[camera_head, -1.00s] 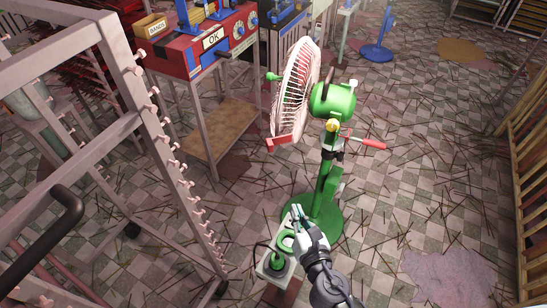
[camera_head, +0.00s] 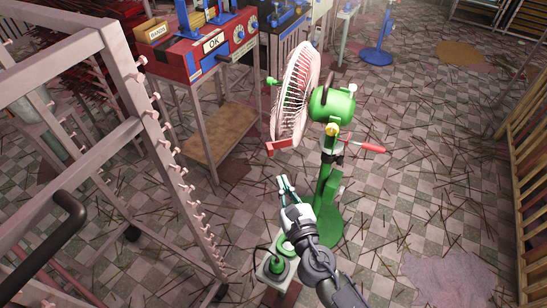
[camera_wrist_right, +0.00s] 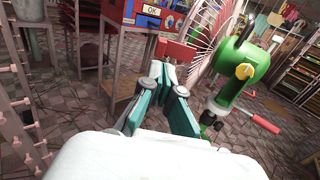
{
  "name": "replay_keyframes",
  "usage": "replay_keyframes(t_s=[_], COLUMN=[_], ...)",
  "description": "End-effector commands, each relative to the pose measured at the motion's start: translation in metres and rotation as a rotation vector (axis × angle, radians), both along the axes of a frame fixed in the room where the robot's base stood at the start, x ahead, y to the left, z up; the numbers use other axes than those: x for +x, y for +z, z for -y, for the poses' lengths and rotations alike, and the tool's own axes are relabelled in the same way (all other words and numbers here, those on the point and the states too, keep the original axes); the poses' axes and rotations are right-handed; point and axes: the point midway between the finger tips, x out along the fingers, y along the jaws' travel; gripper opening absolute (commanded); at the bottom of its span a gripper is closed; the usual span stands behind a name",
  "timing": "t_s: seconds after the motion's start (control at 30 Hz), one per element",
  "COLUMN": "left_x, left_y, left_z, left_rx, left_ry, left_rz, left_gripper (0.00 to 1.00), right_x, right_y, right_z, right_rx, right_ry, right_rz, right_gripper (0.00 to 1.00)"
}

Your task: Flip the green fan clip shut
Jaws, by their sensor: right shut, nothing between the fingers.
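The green fan (camera_head: 333,104) stands on a round green base with its white wire cage (camera_head: 295,95) tilted toward the left. A red clip (camera_head: 280,147) juts out from the bottom of the cage rim; whether it is latched cannot be told. In the right wrist view the red clip (camera_wrist_right: 177,52) shows just beyond my fingertips. My right gripper (camera_head: 283,182) is shut and empty, below the clip and apart from it in the head view. The teal fingers also show in the wrist view (camera_wrist_right: 163,72). My left gripper is not in view.
A red-handled lever (camera_head: 367,147) sticks out right of the fan post. A pegged metal rack (camera_head: 150,120) stands at the left. A red machine marked OK (camera_head: 200,55) stands on a table behind. A small green-and-white device (camera_head: 277,266) is below my right wrist.

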Motion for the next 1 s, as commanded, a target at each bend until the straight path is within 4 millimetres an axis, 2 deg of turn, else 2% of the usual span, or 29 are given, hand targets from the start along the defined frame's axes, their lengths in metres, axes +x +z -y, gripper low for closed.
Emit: replay_keyframes(t_s=[0.03,0.2,0.4,0.6,1.0], left_x=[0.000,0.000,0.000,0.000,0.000], left_y=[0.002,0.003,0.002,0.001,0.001], left_z=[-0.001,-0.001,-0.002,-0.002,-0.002], left_rx=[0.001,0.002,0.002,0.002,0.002], left_ry=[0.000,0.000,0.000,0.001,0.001], left_rz=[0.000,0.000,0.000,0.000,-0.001], left_gripper=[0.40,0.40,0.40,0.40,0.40], right_x=[0.013,0.046,0.073,0.082,0.082], right_y=[0.002,0.001,0.000,0.000,-0.001], right_z=[-0.004,-0.012,-0.020,-0.022,-0.024], right_rx=[0.001,0.002,0.002,0.002,0.002], right_ry=[-0.001,-0.001,-0.001,-0.001,-0.004], right_rz=[0.002,0.000,0.000,-0.001,-0.001], right_gripper=[0.00,0.00,0.00,0.00,0.00])
